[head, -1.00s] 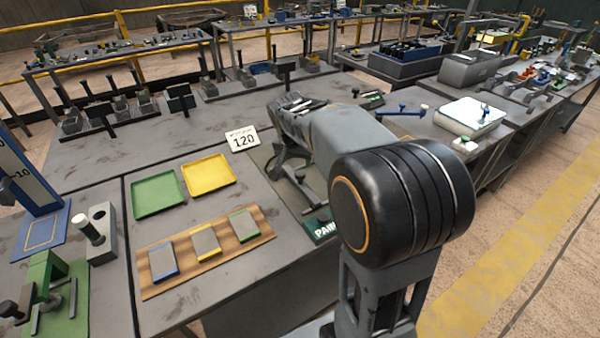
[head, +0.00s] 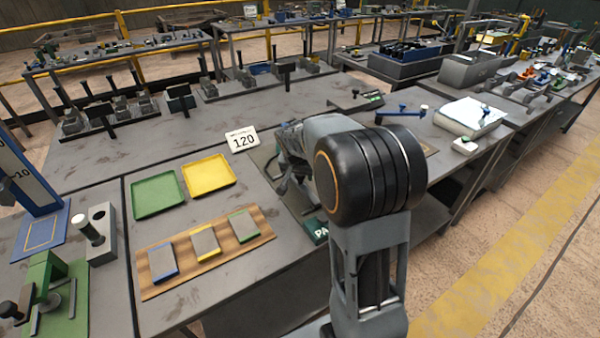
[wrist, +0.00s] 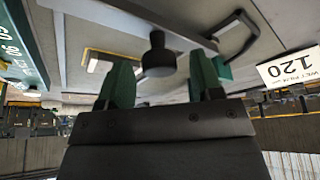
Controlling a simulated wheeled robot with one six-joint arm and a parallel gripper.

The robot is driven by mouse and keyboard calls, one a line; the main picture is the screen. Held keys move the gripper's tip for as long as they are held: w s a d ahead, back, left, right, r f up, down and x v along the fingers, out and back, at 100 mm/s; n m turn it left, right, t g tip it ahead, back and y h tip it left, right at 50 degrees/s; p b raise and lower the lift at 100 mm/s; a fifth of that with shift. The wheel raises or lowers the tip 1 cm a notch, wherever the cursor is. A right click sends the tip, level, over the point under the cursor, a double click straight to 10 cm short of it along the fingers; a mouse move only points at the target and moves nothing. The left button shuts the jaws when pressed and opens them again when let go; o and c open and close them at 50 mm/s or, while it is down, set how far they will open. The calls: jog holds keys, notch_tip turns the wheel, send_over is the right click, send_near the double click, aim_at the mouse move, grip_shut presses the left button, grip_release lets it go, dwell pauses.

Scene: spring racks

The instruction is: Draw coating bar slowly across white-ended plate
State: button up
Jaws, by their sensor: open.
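My gripper (wrist: 161,76) is open in the wrist view, its two green fingers apart. A dark round knob (wrist: 158,56) on a thin stem stands between the fingers, with gaps on both sides; whether it belongs to the coating bar I cannot tell. In the head view my arm hides most of the gripper and the spot below it. A yellow-outlined area with a small white patch (wrist: 93,66) shows beyond the left finger; I cannot tell whether it is the white-ended plate. On a wooden board (head: 151,292) lie plates with blue (head: 163,261), yellow (head: 205,243) and green (head: 243,225) ends.
A green tray (head: 157,195) and a yellow tray (head: 208,176) lie behind the board. A card marked 120 (head: 242,140) stands close to my gripper and shows in the wrist view (wrist: 290,67). A partly hidden green sign (head: 317,231) is at the bench front. Bare bench lies behind the card.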

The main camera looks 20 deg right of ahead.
jog(key=shift+f, duration=0.2)
jog(key=shift+c, duration=0.2)
jog(key=shift+d, duration=0.1)
grip_shut()
dwell(0.3)
